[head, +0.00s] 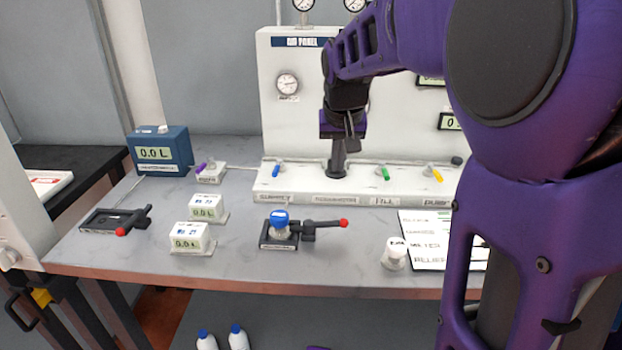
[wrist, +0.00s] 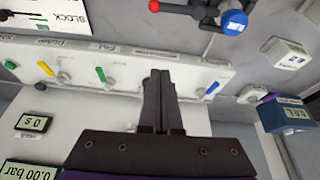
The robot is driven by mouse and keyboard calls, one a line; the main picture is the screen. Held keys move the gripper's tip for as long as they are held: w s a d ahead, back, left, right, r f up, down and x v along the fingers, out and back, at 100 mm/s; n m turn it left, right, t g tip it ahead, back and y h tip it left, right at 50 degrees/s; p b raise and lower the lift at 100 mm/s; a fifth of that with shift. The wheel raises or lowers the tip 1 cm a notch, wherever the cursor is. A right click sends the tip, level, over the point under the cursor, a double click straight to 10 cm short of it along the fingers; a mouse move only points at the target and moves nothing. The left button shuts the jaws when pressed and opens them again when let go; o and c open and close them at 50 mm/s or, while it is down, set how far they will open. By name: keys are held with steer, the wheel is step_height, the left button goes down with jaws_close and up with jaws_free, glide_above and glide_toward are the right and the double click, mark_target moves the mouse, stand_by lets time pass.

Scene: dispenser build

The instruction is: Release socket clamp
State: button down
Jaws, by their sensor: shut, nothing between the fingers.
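A black clamp (head: 307,229) with a red-tipped lever sits at the middle front of the table, its lever pointing right. A clear piece with a blue cap (head: 280,218) stands upright in it. In the wrist view the blue cap (wrist: 236,20) and the lever's red tip (wrist: 154,6) show at the top edge. A second black clamp (head: 112,220) with a red-tipped lever lies at the left of the table, with no capped piece in it. My gripper (head: 337,172) is shut and empty, pointing down by the panel's ledge, behind and apart from the middle clamp; its fingers show in the wrist view (wrist: 161,78).
The white air panel (head: 290,130) stands behind, its ledge carrying coloured valve levers. Two white display blocks (head: 208,205) stand left of the middle clamp. A white-capped jar (head: 394,254) and a printed sheet (head: 427,226) are to its right. A blue meter (head: 172,150) stands back left.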

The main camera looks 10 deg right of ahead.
mark_target(319, 225)
steer(key=shift+s+a+f+g, duration=0.1)
steer(key=shift+s+f+g, duration=0.2)
steer(key=shift+f, duration=0.35)
steer(key=b+x, duration=0.2)
steer(key=x, duration=0.8)
steer(key=shift+f, duration=0.15)
steer(key=s, duration=0.3)
steer(key=shift+s+a+f, duration=0.25)
steer(key=shift+s+a, duration=0.05)
steer(key=shift+a, duration=0.05)
steer(key=shift+s, duration=0.15)
